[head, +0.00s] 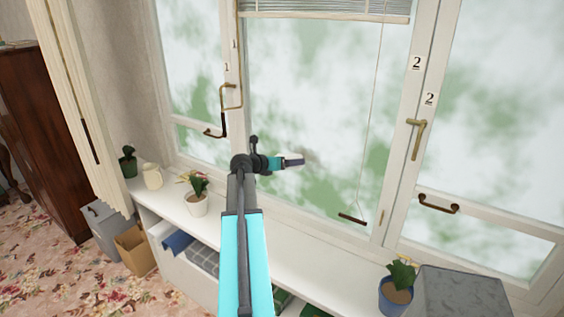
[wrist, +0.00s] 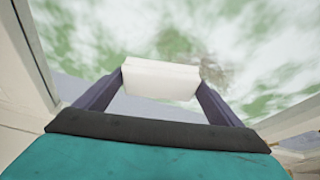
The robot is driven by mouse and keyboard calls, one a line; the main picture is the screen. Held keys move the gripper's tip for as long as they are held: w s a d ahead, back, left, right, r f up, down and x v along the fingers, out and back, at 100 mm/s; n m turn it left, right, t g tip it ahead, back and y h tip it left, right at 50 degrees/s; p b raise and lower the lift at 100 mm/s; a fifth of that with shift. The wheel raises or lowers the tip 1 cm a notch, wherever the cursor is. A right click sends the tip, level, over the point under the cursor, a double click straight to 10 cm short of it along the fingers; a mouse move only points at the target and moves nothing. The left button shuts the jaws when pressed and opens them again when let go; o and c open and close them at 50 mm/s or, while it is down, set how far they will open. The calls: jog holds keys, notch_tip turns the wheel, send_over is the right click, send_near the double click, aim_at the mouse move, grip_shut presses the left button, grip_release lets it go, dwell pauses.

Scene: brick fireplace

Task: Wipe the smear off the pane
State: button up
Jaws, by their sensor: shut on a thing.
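My gripper (wrist: 161,88) is shut on a white block-shaped wiper (wrist: 161,78), one finger on each side of it. In the head view my gripper (head: 290,162) reaches out in front of the middle pane (head: 300,105), and the wiper's pale end (head: 296,157) shows at its tip. A faint brownish smear (head: 310,157) is on the pane just right of the wiper. In the wrist view the smear (wrist: 208,75) is a speckled grey-brown patch, partly hidden behind the wiper's right end. I cannot tell whether the wiper touches the glass.
A white sill shelf (head: 290,250) runs below the window. On it stand a white-potted plant (head: 196,200), a cream jug (head: 152,176) and a blue-potted plant (head: 396,293). A blind cord (head: 370,120) hangs at the pane's right. Brass handles (head: 418,138) stick out from the frames.

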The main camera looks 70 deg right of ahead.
jog(key=shift+s+a+p, duration=0.2)
jog(key=shift+s+p, duration=0.2)
jog(key=shift+s, duration=0.7)
jog(key=shift+s, duration=0.1)
jog(key=shift+s+a+p, duration=0.3)
jog(key=shift+s+p, duration=0.1)
jog(key=shift+s, duration=0.35)
jog(key=shift+s+a+p, duration=0.25)
jog(key=shift+s+p, duration=0.15)
jog(key=shift+s, duration=0.35)
jog(key=shift+s, duration=0.15)
jog(key=shift+s+a+p, duration=0.15)
jog(key=shift+s+p, duration=0.3)
jog(key=shift+s, duration=0.35)
jog(key=shift+s+a+p, duration=0.15)
jog(key=shift+s+p, duration=0.25)
jog(key=shift+s, duration=0.4)
jog(key=shift+s+a+r+p, duration=0.1)
jog(key=shift+s+a+p, duration=0.2)
jog(key=shift+s, duration=0.4)
jog(key=shift+s+a+p, duration=0.15)
jog(key=shift+s+p, duration=0.2)
jog(key=shift+s, duration=0.6)
